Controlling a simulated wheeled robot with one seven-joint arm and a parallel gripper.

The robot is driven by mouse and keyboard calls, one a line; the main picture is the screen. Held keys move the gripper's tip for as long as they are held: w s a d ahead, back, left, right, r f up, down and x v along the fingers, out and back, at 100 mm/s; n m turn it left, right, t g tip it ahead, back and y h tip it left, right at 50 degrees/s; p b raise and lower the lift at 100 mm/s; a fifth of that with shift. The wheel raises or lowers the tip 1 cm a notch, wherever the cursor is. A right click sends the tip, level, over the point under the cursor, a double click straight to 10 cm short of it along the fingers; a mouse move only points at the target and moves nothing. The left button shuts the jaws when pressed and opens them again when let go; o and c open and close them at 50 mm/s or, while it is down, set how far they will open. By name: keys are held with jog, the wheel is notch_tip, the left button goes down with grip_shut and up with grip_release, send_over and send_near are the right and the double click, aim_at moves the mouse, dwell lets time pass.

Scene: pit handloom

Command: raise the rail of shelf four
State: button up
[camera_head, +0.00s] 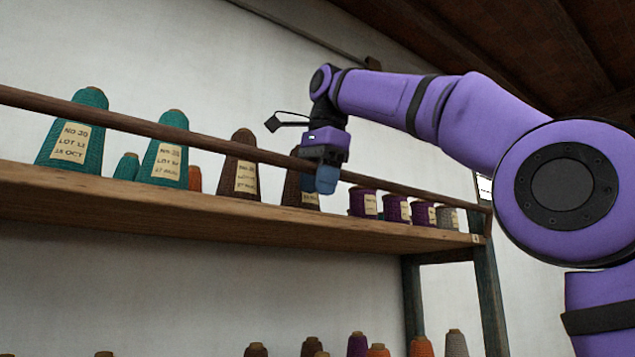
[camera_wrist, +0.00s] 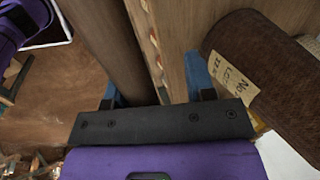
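The rail (camera_head: 225,147) is a round brown wooden bar running along the front of the upper shelf, above the board and in front of the cones. It also shows in the wrist view (camera_wrist: 107,40), running down between the two blue fingers. My gripper (camera_head: 326,180) is at the rail, in front of a dark brown cone, with its fingers pointing down. In the wrist view the fingers of my gripper (camera_wrist: 157,90) are apart, one on each side of the rail, with a gap on the right side. Contact with the rail cannot be told.
The shelf board (camera_head: 260,214) carries teal cones (camera_head: 76,133), brown cones (camera_head: 240,167) and short purple spools (camera_head: 397,209). A dark post (camera_head: 490,290) stands at the shelf's right end. More cones (camera_head: 357,344) stand below.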

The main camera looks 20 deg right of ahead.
jog(key=shift+r, duration=0.1)
jog(key=shift+v, duration=1.35)
jog(key=s+d, duration=0.3)
jog(key=s, duration=0.8)
jog(key=shift+s, duration=0.35)
jog(key=shift+d, duration=0.1)
jog(key=shift+s, duration=0.1)
